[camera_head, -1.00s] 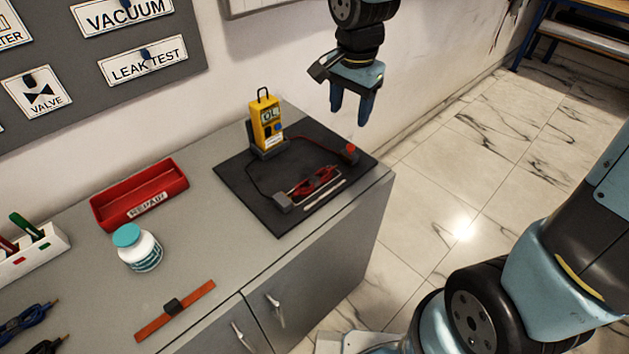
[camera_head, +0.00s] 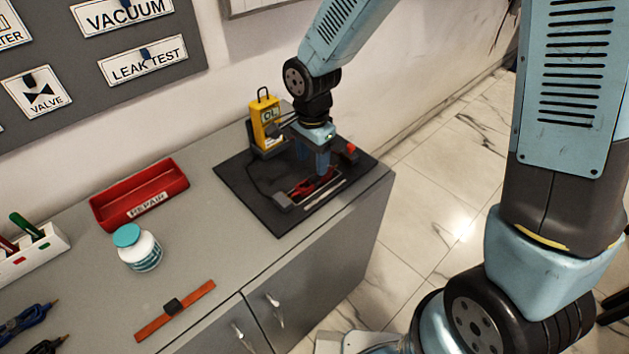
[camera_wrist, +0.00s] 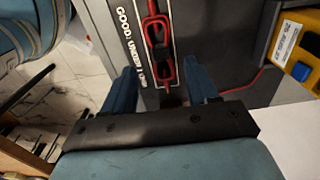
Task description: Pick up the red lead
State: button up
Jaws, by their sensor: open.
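The red lead is a looped red bundle with a black band at its middle. In the wrist view, the red lead (camera_wrist: 151,32) lies along a white-outlined area between and ahead of my gripper's blue fingers. In the head view, the red lead (camera_head: 303,190) is partly hidden by the fingers. My gripper (camera_head: 322,172) points down over it, close above the black mat (camera_head: 243,192). My gripper (camera_wrist: 160,84) is open, one finger on each side of the lead's line. I cannot tell whether the fingers touch the mat.
A yellow meter (camera_head: 264,118) stands behind the gripper; its thin red wire (camera_wrist: 246,85) runs across the mat. A red REPAIR tray (camera_head: 160,180) and white jar (camera_head: 139,255) stand left.

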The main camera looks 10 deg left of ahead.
aim_at(314, 178)
jog(key=shift+w+d+f, duration=0.1)
jog(key=shift+f, duration=1.05)
jog(key=shift+w+d+f, duration=0.1)
jog(key=shift+f, duration=1.8)
jog(key=shift+c, duration=0.3)
jog(key=c, duration=1)
jog(key=shift+o, duration=0.2)
jog(key=shift+r, duration=0.1)
